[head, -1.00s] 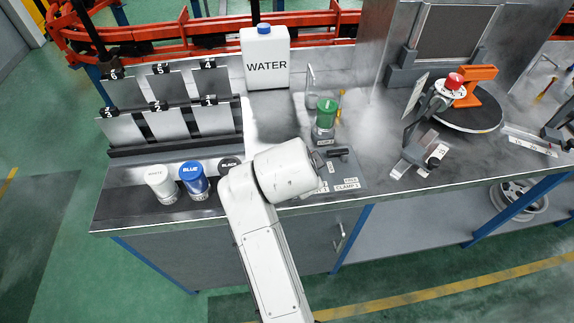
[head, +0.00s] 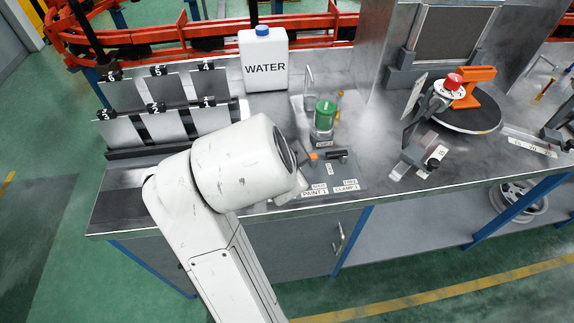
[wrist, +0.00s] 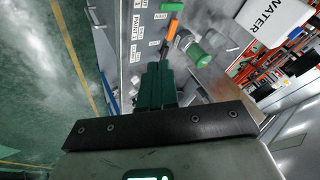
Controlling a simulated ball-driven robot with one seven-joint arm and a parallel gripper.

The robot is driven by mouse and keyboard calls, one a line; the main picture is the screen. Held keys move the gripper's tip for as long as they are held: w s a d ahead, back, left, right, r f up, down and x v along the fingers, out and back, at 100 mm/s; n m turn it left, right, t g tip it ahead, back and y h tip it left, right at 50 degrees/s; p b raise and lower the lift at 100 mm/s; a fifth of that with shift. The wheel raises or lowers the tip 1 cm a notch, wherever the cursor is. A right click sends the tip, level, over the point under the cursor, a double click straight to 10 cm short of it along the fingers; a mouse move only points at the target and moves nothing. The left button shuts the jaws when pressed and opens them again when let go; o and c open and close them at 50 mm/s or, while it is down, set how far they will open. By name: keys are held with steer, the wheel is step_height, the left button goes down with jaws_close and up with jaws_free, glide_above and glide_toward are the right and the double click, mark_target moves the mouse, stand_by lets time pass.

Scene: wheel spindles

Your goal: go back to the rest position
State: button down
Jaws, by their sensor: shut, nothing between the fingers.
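My gripper (wrist: 157,86) shows in the wrist view with its dark fingers together and nothing between them. In the wrist view the fingers lie in front of the labelled panel (wrist: 137,45), which carries an orange part and a green part. That panel also shows in the head view (head: 345,175), just right of my arm. I cannot tell how far the fingertips are from it.
A green-capped jar (head: 325,116) stands behind the panel, and a white WATER canister (head: 264,65) stands further back. A rack of numbered plates (head: 165,100) is at the left. A turntable (head: 468,115) with an orange bracket is at the right. The floor in front is clear.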

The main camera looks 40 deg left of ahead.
stand_by(0.3)
steer(key=d+f+n+g+h, duration=0.1)
steer(key=d+f+g, duration=0.1)
steer(key=d+f, duration=0.9)
steer(key=d+f+n+g+h, duration=0.1)
steer(key=d+f, duration=0.5)
steer(key=d, duration=1)
steer(key=s+d+f+n+g, duration=0.1)
steer(key=s+d+f, duration=0.3)
steer(key=s+d, duration=0.5)
steer(key=s+d+f+n+g, duration=0.1)
steer(key=s+d+f, duration=0.3)
steer(key=s+d, duration=0.5)
steer(key=d+g, duration=0.1)
steer(key=d, duration=0.2)
steer(key=shift+s+f+n+h, duration=0.15)
steer(key=shift+s+n+h, duration=0.15)
steer(key=shift+s+h, duration=0.1)
